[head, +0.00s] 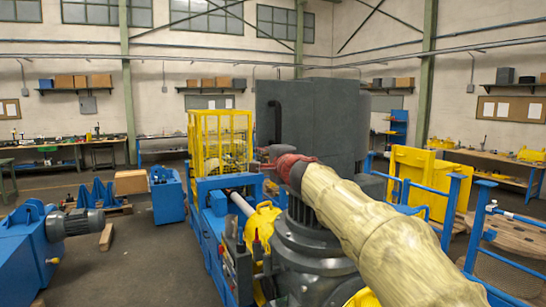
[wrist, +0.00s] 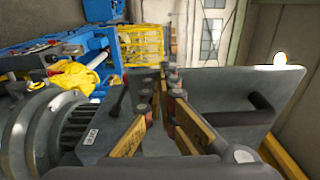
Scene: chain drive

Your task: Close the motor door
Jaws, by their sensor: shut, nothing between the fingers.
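The motor door appears to be the large grey panel (head: 287,105) with a dark bar handle (head: 277,120), at the middle of the head view. A grey panel (wrist: 205,85) with a dark handle (wrist: 232,118) also shows right of the fingers in the wrist view. My gripper (head: 266,160) is in front of the lower part of the panel in the head view. Its fingers (wrist: 168,80) are shut and empty, beside the panel's left edge in the wrist view. I cannot tell whether they touch it. The door's hinge and how far it stands open are unclear.
A grey finned motor (head: 305,235) stands below my arm. A yellow cage (head: 220,140) and blue machine frame (head: 212,225) lie to the left, with a yellow guard (head: 262,222) nearby. Blue railings (head: 450,205) are at right. Open floor shows at the left.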

